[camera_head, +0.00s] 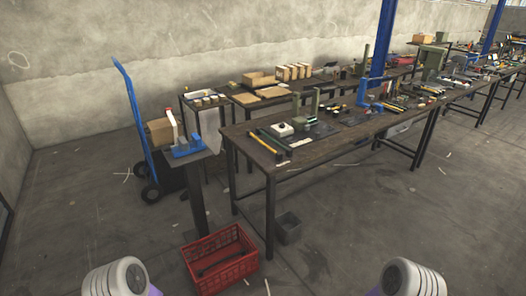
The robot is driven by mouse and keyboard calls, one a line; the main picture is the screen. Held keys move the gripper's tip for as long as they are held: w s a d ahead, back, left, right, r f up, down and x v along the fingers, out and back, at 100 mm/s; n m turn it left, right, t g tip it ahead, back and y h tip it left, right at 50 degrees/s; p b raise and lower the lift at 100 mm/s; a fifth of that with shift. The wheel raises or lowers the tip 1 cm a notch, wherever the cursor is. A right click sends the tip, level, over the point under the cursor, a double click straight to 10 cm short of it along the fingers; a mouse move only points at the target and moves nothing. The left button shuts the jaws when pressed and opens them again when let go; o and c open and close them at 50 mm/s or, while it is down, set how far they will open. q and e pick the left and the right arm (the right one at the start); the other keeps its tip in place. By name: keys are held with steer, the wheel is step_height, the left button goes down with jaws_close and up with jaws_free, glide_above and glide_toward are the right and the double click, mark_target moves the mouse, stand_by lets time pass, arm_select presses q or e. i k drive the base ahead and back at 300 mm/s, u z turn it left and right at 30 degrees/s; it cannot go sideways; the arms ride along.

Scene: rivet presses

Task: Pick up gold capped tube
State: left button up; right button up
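I cannot make out a gold capped tube for certain; the items on the benches are small at this distance. A long wooden worktable (322,150) stands ahead, from the centre toward the right. On its near left end lie long thin yellow and green items (268,141) and a small dark upright piece (281,156). Neither of my grippers shows. Only rounded white parts of my own arms show at the bottom edge, left and right, well short of the table.
A red crate (222,283) and a grey bin (288,228) stand on the floor before the table. A blue press (187,147) sits on a pedestal at the left, near a blue hand truck (133,110). The floor at the right front is clear.

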mark_target(278, 156)
steer(key=z, duration=1.2)
steer(key=i, duration=1.65)
steer(key=u, duration=0.4)
